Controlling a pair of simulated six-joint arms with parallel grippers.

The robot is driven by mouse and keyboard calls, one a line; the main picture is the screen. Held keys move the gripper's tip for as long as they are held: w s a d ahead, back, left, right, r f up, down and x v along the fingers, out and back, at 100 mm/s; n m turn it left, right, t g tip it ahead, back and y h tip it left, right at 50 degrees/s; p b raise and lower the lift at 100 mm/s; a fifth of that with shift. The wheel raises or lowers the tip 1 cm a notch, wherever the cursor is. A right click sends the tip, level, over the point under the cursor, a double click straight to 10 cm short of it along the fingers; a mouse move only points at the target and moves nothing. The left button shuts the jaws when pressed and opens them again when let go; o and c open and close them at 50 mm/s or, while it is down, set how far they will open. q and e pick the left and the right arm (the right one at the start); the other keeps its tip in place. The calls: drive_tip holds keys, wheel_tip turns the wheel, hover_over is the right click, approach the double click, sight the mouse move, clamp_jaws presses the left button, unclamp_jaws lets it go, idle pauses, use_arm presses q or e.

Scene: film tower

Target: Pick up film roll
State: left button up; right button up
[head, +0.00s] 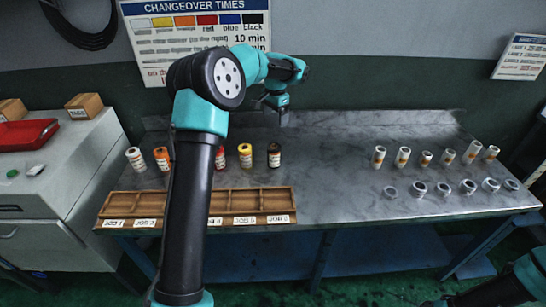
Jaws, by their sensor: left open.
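Several film rolls stand upright in a row on the grey metal bench (330,170): a white roll (135,159), an orange roll (162,159), a red roll (220,157) partly behind my left arm, a yellow roll (245,155) and a black roll (274,155). My arm hides the stretch between the orange and red rolls. My left gripper (279,112) is open, pointing down above and behind the black roll, apart from it. I see nothing held in it. Part of my right arm shows at the lower right corner; its gripper is not visible.
A wooden tray (180,202) with labelled job compartments lies along the bench's front left edge. Several cores (379,157) and rings (420,188) stand on the right. A cabinet with a red tray (25,132) is at the left. The bench middle is clear.

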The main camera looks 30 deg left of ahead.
sight(274, 146)
use_arm(q)
wheel_tip(274, 146, down, 12)
drive_tip(key=shift+f, duration=0.15)
idle(0.4)
drive_tip(key=shift+s+a+f, duration=0.1)
drive_tip(key=shift+f, duration=1.2)
drive_tip(key=shift+s+f, duration=0.1)
drive_tip(key=shift+f, duration=1.2)
drive_tip(key=c, duration=1.1)
drive_tip(key=shift+r, duration=0.1)
